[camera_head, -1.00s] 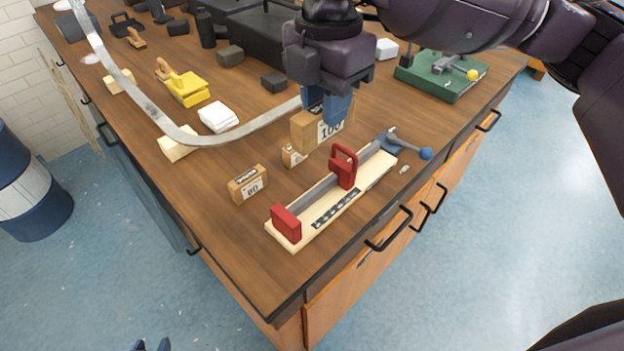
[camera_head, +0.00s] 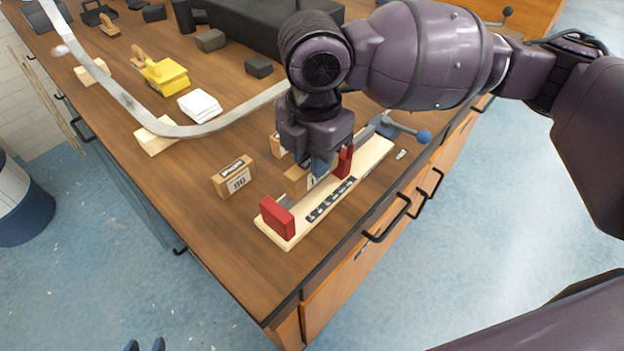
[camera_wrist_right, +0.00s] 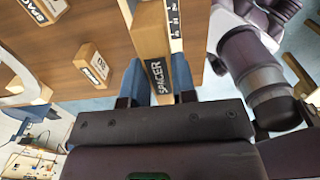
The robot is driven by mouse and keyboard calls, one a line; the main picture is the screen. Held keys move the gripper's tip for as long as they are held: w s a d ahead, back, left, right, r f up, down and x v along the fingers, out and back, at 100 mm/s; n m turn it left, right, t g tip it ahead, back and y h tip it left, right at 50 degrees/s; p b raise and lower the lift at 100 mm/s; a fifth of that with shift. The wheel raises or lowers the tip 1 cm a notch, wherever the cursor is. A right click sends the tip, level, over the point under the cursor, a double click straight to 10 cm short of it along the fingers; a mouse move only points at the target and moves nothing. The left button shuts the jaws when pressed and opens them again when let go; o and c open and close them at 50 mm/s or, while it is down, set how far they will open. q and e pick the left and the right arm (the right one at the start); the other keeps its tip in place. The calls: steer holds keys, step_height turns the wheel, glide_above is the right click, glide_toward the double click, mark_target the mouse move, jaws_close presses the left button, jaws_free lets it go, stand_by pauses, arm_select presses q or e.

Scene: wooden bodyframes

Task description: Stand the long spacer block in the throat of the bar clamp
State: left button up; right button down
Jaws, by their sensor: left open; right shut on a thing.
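The bar clamp has a pale wooden base (camera_head: 368,160), a red end jaw (camera_head: 277,216) and a red sliding jaw (camera_head: 345,161), partly hidden by my gripper. The block appears between the two jaws. My left gripper (camera_head: 145,345) shows only its open blue fingertips at the bottom edge.
A shorter spacer block (camera_head: 233,178) stands left of the clamp. Another small block (camera_head: 275,146) is mostly hidden behind my right gripper. The clamp's blue-knobbed handle (camera_head: 424,136) sticks out right. A curved metal strip (camera_head: 180,131) lies behind. The front left bench top is clear.

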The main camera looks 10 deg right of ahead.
mark_target(313, 183)
step_height(313, 183, down, 5)
steer(key=shift+f+b, duration=0.15)
steer(key=shift+b, duration=0.5)
steer(key=shift+f, duration=0.3)
steer(key=shift+f, duration=0.1)
steer(key=c, duration=1.1)
jaws_free()
steer(key=shift+o, duration=0.9)
steer(key=shift+f, duration=0.1)
